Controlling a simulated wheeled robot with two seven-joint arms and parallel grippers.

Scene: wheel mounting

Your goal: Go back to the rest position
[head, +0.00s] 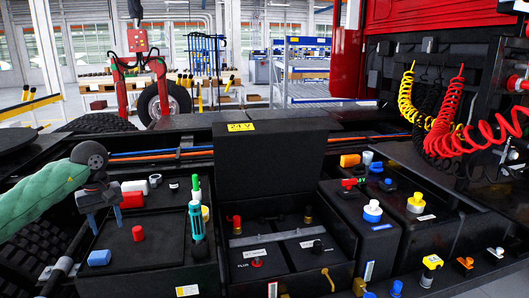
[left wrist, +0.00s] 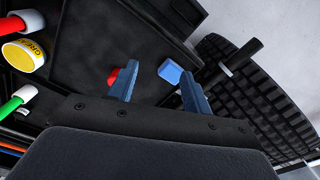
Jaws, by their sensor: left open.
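My left gripper (head: 104,217) comes in from the left on a green-sleeved arm in the head view. Its two blue fingers stand apart, pointing down, above the left part of the black box top (head: 150,258). In the left wrist view the open fingers (left wrist: 160,92) have nothing between them that I can see held. A red knob (head: 138,233) and a blue block (head: 99,258) are on the box near the fingers; the blue block also shows in the left wrist view (left wrist: 170,71). My right gripper is not in view.
A teal tool (head: 197,222) stands upright on the box, with red, white and green caps behind. A battery compartment (head: 265,240) is in the middle, with a raised black panel (head: 270,160) behind it. Red and yellow coiled hoses (head: 450,130) hang at right. A tyre (head: 165,103) stands in the back.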

